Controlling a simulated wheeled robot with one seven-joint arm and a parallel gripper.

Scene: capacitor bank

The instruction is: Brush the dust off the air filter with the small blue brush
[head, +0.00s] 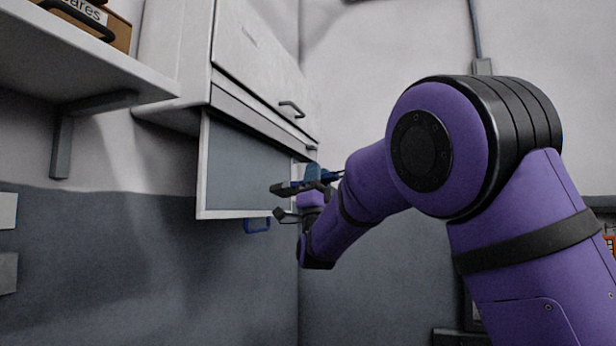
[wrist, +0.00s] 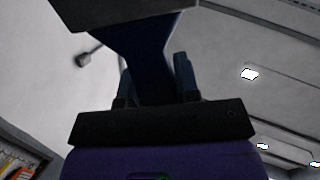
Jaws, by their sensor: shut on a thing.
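The air filter appears to be the grey panel in a white frame (head: 240,165), upright under the wall cabinet in the head view. A blue loop (head: 258,225) hangs at its lower edge. My gripper (head: 316,184) is at the filter's right side, partly hidden by its own links. It is shut on the blue brush (wrist: 150,55), whose dark, wide end fills the top of the wrist view. The brush also shows small in the head view (head: 313,172). I cannot tell whether the brush touches the filter, or how dusty the panel is.
The white wall cabinet (head: 265,45) with a dark handle is above the filter. A white shelf (head: 75,75) on a bracket, bearing a labelled box (head: 95,20), juts out at the left. The wall below the filter is clear.

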